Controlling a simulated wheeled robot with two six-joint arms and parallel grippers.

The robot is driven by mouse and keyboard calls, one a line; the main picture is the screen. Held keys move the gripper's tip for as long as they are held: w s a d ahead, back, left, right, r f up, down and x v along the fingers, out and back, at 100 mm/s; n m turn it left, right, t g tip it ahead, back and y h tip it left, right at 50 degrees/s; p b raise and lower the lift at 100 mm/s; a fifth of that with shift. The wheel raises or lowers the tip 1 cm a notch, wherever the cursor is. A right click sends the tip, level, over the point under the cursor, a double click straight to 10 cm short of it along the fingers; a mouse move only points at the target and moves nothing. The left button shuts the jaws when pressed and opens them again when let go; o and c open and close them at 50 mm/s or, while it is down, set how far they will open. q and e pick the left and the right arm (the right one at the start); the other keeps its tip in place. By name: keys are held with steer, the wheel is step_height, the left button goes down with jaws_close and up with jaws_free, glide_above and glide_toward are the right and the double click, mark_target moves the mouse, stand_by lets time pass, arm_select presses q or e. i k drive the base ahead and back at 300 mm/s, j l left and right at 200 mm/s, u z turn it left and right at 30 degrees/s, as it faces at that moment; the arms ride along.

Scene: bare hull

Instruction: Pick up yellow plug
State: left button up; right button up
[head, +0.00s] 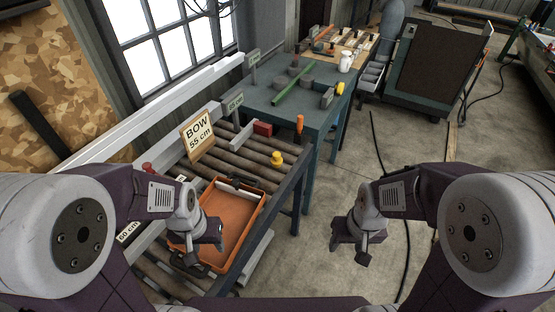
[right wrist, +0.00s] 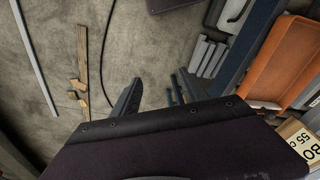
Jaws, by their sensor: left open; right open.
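The yellow plug (head: 277,158) is a small stepped knob standing on the slatted roller bench (head: 232,150), near its right edge, in the head view. It does not show in the right wrist view. My left gripper (head: 207,243) is open and empty over the left part of the orange tray, nearer to me than the plug and to its left. My right gripper (head: 348,246) is open and empty above the floor, right of the bench and apart from the plug. Its fingers also show in the right wrist view (right wrist: 158,95), with bare floor beyond them.
The orange tray (head: 262,197) sits on the bench. A "BOW 55 cm" sign (head: 197,133), a red block (head: 262,128) and an orange-handled tool (head: 299,124) stand near the plug. A teal table (head: 318,112) with tools lies behind. Cables (head: 407,235) cross the open floor at right.

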mark_target(276, 161)
steer(key=i+l+u, duration=0.2)
steer(key=u, duration=0.25)
steer(key=i+l+u, duration=0.1)
steer(key=l+u, duration=0.4)
steer(key=i+l+u, duration=0.1)
steer(key=l+u, duration=0.85)
steer(key=j, duration=0.1)
